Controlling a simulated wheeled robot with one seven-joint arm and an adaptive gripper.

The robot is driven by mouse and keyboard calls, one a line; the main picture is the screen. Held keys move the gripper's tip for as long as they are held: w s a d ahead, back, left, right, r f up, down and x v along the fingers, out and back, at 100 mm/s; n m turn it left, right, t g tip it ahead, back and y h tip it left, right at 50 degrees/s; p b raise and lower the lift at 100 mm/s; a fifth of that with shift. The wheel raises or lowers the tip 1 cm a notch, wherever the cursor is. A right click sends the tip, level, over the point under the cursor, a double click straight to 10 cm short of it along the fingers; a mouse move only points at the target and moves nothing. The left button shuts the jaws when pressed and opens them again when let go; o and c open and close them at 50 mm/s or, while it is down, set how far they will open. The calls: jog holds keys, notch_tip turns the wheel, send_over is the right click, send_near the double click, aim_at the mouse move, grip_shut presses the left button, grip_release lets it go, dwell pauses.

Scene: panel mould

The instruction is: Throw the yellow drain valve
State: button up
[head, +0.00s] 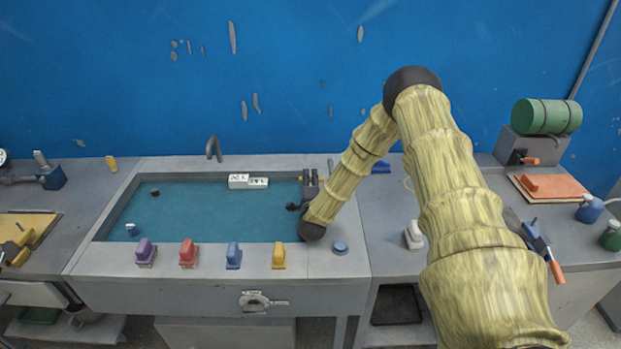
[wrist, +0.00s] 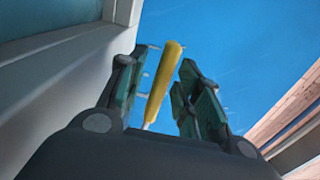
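A yellow lever-like block (head: 279,254) stands on the front ledge of the water-filled vat (head: 100,226), at the right end of a coloured row. My gripper is partly hidden by my arm near the vat's right rim in the head view. In the wrist view my gripper (wrist: 160,90) has its two teal fingers spread apart. A long yellow handle (wrist: 163,82) with a pale lower end shows in the gap between them, tilted slightly. I see no finger closed on it. I cannot tell whether it is the yellow block in the head view.
Purple (head: 146,252), red (head: 188,253) and blue (head: 234,256) blocks share the ledge. White labelled boxes (head: 239,181) stand at the vat's back. A grey handle (head: 262,300) is on the vat's front.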

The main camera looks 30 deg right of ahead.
jog(key=shift+w, duration=0.15)
grip_shut()
dwell(0.4)
